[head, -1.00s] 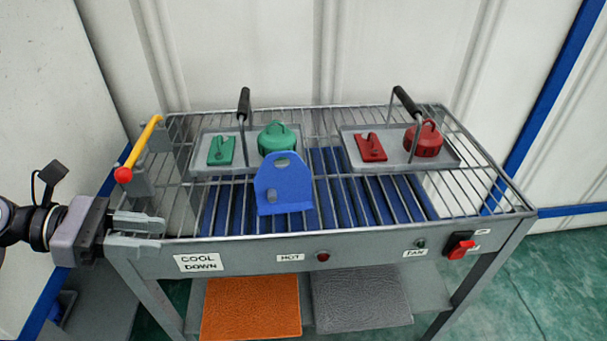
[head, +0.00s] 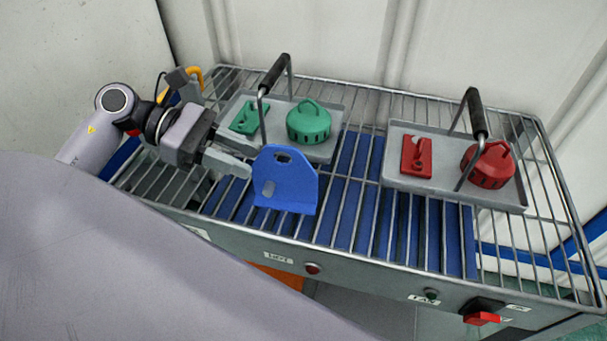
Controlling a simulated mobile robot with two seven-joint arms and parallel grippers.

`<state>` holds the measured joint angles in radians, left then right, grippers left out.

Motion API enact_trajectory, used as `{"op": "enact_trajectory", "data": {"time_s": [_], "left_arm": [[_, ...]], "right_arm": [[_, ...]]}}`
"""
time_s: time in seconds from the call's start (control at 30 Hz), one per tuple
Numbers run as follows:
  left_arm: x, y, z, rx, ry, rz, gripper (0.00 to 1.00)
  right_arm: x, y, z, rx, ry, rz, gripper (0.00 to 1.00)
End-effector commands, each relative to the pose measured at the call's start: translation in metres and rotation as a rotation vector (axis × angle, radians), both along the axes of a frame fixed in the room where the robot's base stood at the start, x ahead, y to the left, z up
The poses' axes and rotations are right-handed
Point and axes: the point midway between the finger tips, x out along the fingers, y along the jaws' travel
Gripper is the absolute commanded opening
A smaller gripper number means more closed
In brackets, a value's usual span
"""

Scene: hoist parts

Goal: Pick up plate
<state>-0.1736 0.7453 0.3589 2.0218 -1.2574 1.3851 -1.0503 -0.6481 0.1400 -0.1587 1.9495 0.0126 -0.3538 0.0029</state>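The blue plate (head: 286,188), with a slot at its top and a hole at its left, stands tilted on the wire rack, near its front edge. My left gripper (head: 240,163) is at the left side of the plate, its fingers pointing right at the plate's left edge. The fingers look apart; whether they touch the plate is hard to tell. The plate stands where it was on the rack. My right gripper is not in view.
A grey tray (head: 332,148) with green parts (head: 309,124) and a dark handle stands behind the plate. Another tray (head: 398,183) with red parts (head: 488,165) stands right. The rack (head: 345,222) between them is free. A red switch (head: 481,318) is at front right.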

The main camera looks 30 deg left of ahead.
Motion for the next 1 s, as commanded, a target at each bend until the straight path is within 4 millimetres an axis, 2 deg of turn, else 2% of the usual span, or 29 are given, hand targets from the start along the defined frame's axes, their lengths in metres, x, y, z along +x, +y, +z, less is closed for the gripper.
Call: {"op": "enact_trajectory", "data": {"time_s": [0.33, 0.6, 0.93, 0.97, 1.0], "left_arm": [[0.009, -0.024, -0.009, -0.004, 0.0, -0.001, 0.36], [0.02, -0.054, -0.025, -0.005, 0.001, 0.0, 0.36], [0.023, -0.061, -0.03, -0.001, 0.002, 0.001, 0.36], [0.022, -0.061, -0.03, -0.002, 0.001, 0.001, 0.3], [0.022, -0.061, -0.03, -0.001, 0.002, 0.001, 0.17]], "right_arm": [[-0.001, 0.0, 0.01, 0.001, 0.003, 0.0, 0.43], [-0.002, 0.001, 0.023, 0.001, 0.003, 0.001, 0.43], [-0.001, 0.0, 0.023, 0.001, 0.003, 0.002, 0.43], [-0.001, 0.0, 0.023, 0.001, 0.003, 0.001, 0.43], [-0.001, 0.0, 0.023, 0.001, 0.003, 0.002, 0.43]]}}
